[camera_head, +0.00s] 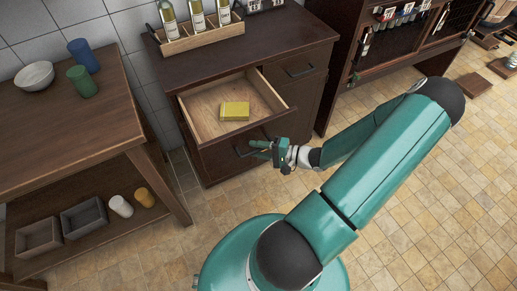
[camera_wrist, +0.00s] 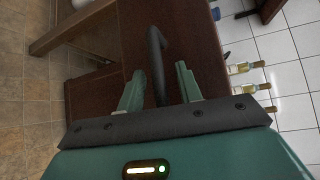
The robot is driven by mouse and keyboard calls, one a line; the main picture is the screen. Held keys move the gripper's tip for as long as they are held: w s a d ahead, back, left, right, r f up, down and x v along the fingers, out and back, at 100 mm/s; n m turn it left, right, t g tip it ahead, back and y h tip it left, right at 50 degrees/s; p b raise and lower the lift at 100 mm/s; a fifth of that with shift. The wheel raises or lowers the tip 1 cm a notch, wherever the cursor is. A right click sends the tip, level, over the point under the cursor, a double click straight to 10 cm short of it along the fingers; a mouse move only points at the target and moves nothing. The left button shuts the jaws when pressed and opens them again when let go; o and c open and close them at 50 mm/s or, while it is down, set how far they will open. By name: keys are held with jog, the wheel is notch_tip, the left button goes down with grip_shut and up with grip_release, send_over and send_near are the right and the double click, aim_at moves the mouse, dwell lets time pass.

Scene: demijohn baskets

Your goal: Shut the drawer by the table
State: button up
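The drawer (camera_head: 210,108) stands pulled out of the dark wooden cabinet (camera_head: 309,100) beside the table (camera_head: 62,122). A yellow box (camera_head: 234,111) lies inside it. My gripper (camera_head: 262,150) is at the front of the drawer, by its dark bar handle (camera_head: 244,151). In the wrist view the two green fingers of my gripper (camera_wrist: 159,88) are apart, with the handle (camera_wrist: 156,60) between them. I cannot tell whether either finger touches the handle. The drawer's inside is out of sight in the wrist view.
A wooden rack of bottles (camera_head: 202,38) stands on the cabinet. The table holds a white bowl (camera_head: 35,75), a blue cup (camera_head: 83,55) and a green cup (camera_head: 82,81). Its lower shelf holds grey bins (camera_head: 84,217) and two small jars.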

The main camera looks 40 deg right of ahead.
aim_at(228, 105)
grip_shut()
jog(key=w+d, duration=0.2)
jog(key=w, duration=0.6)
jog(key=w+d, duration=0.3)
jog(key=w, duration=0.6)
jog(key=w+d, duration=0.2)
jog(key=w, duration=0.6)
jog(key=shift+w+d, duration=0.2)
jog(key=shift+d, duration=0.05)
grip_release()
jog(key=shift+s, duration=0.1)
jog(key=shift+s, duration=0.1)
jog(key=v, duration=1.3)
jog(key=shift+s+d+r, duration=0.1)
jog(key=shift+s+d, duration=0.05)
jog(key=shift+s, duration=0.1)
